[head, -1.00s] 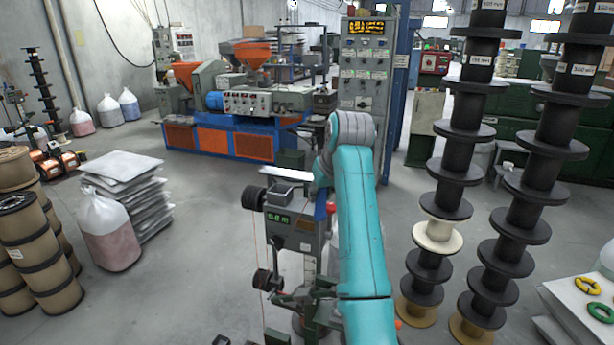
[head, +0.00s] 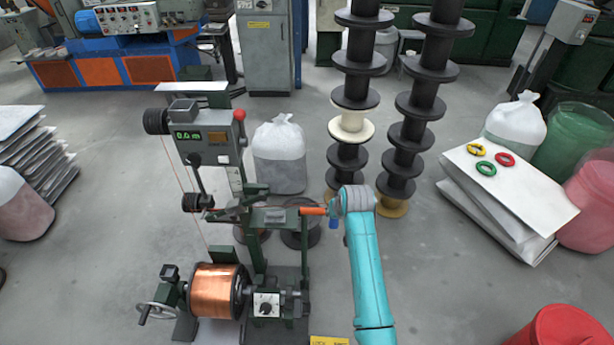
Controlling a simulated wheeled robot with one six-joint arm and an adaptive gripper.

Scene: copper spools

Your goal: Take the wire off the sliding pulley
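A grey-green winding machine (head: 215,133) stands left of centre with a lit green display. It carries an upper black pulley (head: 157,121) and a lower black pulley (head: 197,202); I cannot tell which one slides. A thin reddish wire (head: 178,163) runs down from the upper pulley past the lower one toward the copper spool (head: 217,291). Whether it sits in the lower pulley's groove is too small to tell. My gripper is near my grey wrist, right of the machine by an orange bar end (head: 313,211). Its fingers cannot be made out, nor anything held.
A handwheel (head: 158,312) sits left of the copper spool. Stacked black spools (head: 352,92) and a white sack (head: 280,155) stand behind the machine. White sheets with coloured rings (head: 515,190) lie at the right, above a red bin (head: 565,328). Floor right of my arm is clear.

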